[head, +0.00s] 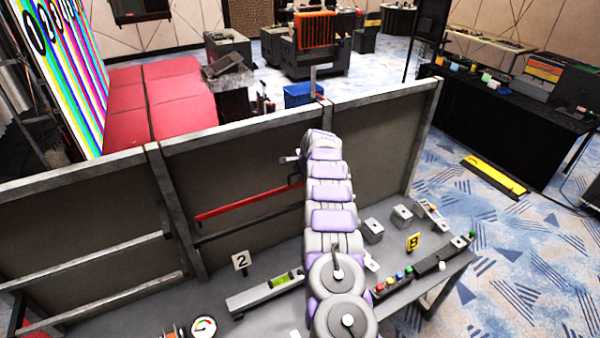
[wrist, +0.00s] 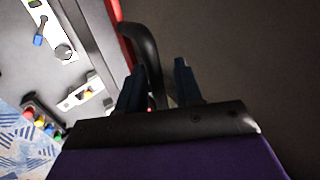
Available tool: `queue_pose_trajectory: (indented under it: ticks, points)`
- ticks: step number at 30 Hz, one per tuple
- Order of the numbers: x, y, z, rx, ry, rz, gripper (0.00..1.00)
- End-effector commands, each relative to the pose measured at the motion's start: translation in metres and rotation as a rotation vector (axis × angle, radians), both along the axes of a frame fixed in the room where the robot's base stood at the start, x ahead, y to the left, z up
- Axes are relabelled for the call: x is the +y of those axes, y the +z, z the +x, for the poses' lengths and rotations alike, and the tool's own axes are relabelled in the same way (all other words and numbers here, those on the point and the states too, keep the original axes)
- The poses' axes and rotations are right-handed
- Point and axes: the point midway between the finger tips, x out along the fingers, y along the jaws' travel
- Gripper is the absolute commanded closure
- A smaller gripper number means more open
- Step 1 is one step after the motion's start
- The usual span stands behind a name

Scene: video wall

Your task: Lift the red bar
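The red bar (head: 245,202) lies along the dark panel behind the bench, sloping slightly up to the right. Its right end goes out of sight behind my arm. In the wrist view, a red piece that looks like the bar (wrist: 127,14) shows at the top, beside a dark curved part (wrist: 148,50). My gripper (wrist: 157,75) points at this area with its two dark fingers apart. The curved part passes by or between the fingers; I cannot tell whether it touches them. In the head view, the gripper is mostly hidden behind the far end of my arm.
The panel's metal frame (head: 153,165) rises behind the bench (head: 210,312). The bench holds a "2" sign (head: 240,261), a gauge (head: 203,327), a level-like bar (head: 265,292), coloured buttons (head: 393,280), grey boxes (head: 402,216) and a yellow "B" sign (head: 413,242).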

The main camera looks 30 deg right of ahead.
Motion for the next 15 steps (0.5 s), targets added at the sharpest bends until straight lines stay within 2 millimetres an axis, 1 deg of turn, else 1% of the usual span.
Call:
queue_pose_trajectory:
  ticks: [5,10,14,15]
  points:
    - [-0.002,0.002,-0.002,0.0,-0.002,0.001,0.65]
    - [-0.003,0.016,-0.007,-0.004,-0.002,-0.001,0.65]
    - [-0.002,0.025,-0.015,-0.001,-0.002,0.001,0.65]
    - [-0.002,0.03,-0.017,-0.003,-0.002,0.0,0.65]
